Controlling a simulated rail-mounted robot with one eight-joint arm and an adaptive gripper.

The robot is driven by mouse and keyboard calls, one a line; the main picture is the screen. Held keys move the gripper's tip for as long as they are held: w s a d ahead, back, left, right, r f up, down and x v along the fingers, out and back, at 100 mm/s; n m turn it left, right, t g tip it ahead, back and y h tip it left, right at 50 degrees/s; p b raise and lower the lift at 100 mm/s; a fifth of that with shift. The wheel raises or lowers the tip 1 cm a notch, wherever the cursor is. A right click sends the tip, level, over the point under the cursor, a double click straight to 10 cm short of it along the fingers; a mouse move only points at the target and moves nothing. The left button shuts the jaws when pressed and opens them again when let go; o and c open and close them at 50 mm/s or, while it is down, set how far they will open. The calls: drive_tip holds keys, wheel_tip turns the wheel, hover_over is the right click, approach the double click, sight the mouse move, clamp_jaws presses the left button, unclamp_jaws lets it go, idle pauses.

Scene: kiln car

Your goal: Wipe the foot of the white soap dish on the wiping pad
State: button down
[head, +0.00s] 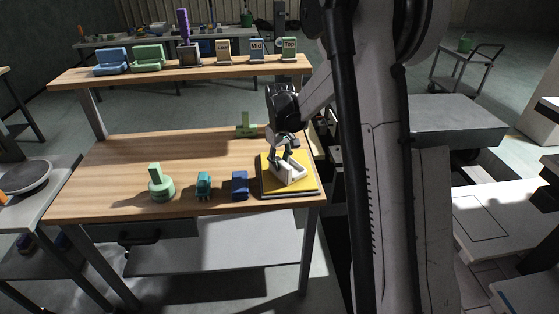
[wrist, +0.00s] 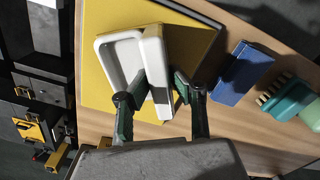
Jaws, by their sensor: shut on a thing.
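The white soap dish (head: 291,175) is over the yellow wiping pad (head: 304,187) at the right end of the wooden table. It also shows in the wrist view (wrist: 119,56), where its shallow hollow and a raised white wall are visible. My gripper (head: 283,157) is shut on that wall, with one dark green finger on each side, as the wrist view (wrist: 155,96) shows. The foot of the dish is hidden beneath it. I cannot tell whether it touches the yellow pad, which also shows in the wrist view (wrist: 193,48).
A blue block (head: 240,185) stands just left of the pad, then a teal brush (head: 204,185) and a green round-based piece (head: 161,187). A green angled piece (head: 246,128) is behind. A raised shelf (head: 190,72) spans the back. The table's left middle is clear.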

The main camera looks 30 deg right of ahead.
drive_tip(key=shift+s+a, duration=0.25)
drive_tip(key=shift+s, duration=0.5)
drive_tip(key=shift+w+d+b, duration=0.2)
drive_tip(key=shift+w+d, duration=0.05)
drive_tip(key=shift+w, duration=0.45)
drive_tip(key=shift+w+d+b, duration=0.2)
drive_tip(key=shift+w+d, duration=0.05)
drive_tip(key=shift+w, duration=0.4)
drive_tip(key=shift+w+d+b, duration=0.1)
drive_tip(key=shift+w+d, duration=0.2)
drive_tip(key=shift+w, duration=0.5)
drive_tip(key=shift+w+d+b, duration=0.1)
drive_tip(key=shift+w+d, duration=0.2)
drive_tip(key=shift+w, duration=0.45)
drive_tip(key=shift+w+d+b, duration=0.1)
drive_tip(key=shift+w+d, duration=0.2)
drive_tip(key=shift+w, duration=0.5)
drive_tip(key=shift+s+a+f+b, duration=0.1)
drive_tip(key=shift+s+a+b, duration=0.25)
drive_tip(key=shift+s, duration=0.7)
drive_tip(key=shift+s+a+f+b, duration=0.15)
drive_tip(key=shift+s+a, duration=0.3)
drive_tip(key=shift+s, duration=0.55)
